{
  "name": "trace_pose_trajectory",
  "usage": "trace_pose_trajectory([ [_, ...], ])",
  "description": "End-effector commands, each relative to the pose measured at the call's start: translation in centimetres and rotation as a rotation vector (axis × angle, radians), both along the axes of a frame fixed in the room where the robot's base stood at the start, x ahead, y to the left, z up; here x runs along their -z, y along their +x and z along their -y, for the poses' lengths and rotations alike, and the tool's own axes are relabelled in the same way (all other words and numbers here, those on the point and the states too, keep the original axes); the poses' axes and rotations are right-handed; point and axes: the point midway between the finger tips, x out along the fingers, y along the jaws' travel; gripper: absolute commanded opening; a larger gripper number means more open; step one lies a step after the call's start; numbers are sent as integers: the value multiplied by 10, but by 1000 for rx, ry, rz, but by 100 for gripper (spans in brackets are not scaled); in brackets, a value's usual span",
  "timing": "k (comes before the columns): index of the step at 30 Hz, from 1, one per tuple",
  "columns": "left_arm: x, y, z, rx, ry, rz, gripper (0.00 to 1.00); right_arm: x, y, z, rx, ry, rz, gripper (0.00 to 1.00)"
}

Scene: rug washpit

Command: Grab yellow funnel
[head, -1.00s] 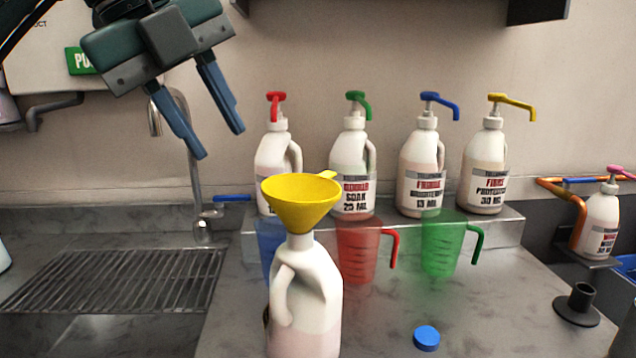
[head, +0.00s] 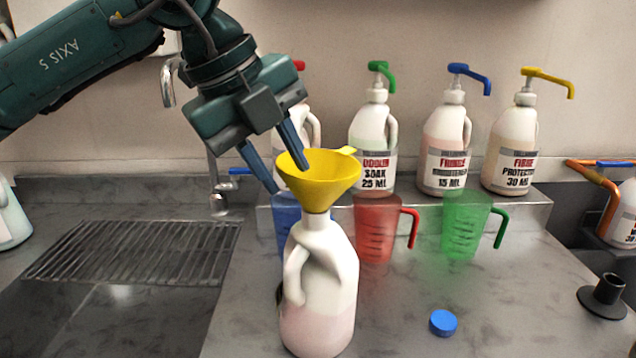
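The yellow funnel (head: 325,191) sits upright in the neck of a white jug (head: 318,290) on the counter, its tab pointing to the upper right. My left gripper (head: 290,180) is open and empty just above and left of the funnel. One blue finger reaches over the funnel's mouth and the other is outside its left rim. I cannot tell whether either finger touches the funnel. My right gripper does not show.
White pump bottles (head: 446,148) stand on a ledge behind. Blue, red (head: 374,230) and green (head: 463,225) jugs stand before it. A blue cap (head: 443,323) and black holder (head: 604,297) lie right. A sink grate (head: 130,250) is left.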

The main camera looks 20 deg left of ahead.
Motion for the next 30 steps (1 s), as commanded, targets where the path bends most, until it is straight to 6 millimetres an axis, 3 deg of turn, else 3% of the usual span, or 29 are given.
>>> trace_pose_trajectory([
  [6,23,9,7,1,1,-2,30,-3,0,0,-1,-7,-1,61],
  [14,26,10,8,1,0,0,30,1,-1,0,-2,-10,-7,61],
  [25,25,10,8,1,0,0,0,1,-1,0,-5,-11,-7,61],
  [30,25,10,8,0,0,-1,0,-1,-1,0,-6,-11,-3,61],
])
